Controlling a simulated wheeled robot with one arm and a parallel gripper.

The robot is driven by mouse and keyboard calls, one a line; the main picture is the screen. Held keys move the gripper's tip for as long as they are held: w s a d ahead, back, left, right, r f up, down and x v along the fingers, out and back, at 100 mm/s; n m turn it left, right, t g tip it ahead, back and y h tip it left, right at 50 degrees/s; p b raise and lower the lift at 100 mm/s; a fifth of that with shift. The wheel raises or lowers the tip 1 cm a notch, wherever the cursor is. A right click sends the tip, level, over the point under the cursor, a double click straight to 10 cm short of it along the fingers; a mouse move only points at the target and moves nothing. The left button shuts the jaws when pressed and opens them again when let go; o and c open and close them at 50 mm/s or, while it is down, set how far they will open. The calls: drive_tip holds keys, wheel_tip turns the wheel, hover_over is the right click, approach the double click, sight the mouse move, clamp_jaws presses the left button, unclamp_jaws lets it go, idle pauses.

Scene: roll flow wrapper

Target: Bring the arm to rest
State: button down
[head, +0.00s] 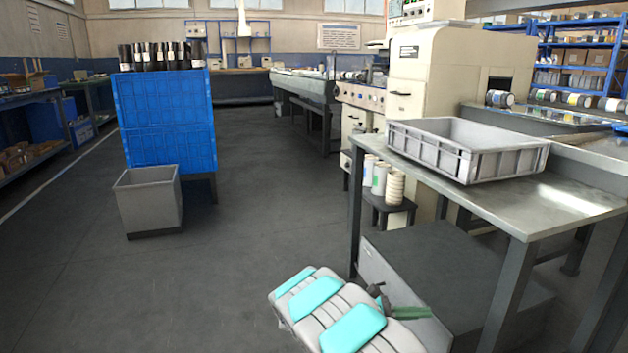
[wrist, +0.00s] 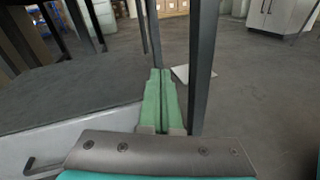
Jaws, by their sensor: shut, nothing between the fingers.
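My gripper (head: 426,312) is low beside the metal table at the bottom of the head view, at the end of my white and cyan arm. In the wrist view, its two green fingers (wrist: 160,74) lie together side by side with nothing between them. The fingers point toward the dark table legs (wrist: 203,65), which stand close by in that view. I cannot tell the exact gap between fingers and legs.
The metal table (head: 468,192) bears a grey crate (head: 500,165). A grey block (head: 440,262) stands beneath it. A grey bin (head: 148,200) stands before a blue crate stack (head: 166,110).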

drive_tip(key=s+d+r+m+g+y+p, duration=0.25)
drive_tip(key=s+r+m+y, duration=0.35)
drive_tip(key=s, duration=0.5)
drive_tip(key=s+d+r+m+g+y+p, duration=0.1)
drive_tip(key=s+d+r+m+g+p, duration=0.2)
drive_tip(key=s+r, duration=0.75)
drive_tip(key=s+a+r+m+t+y+p, duration=0.2)
drive_tip(key=s+a+m+y, duration=0.5)
drive_tip(key=s+a, duration=1)
drive_tip(key=s+t+y+p, duration=0.1)
drive_tip(key=s+y, duration=0.2)
drive_tip(key=s, duration=0.1)
drive_tip(key=shift+a, duration=0.35)
drive_tip(key=shift+s, duration=0.1)
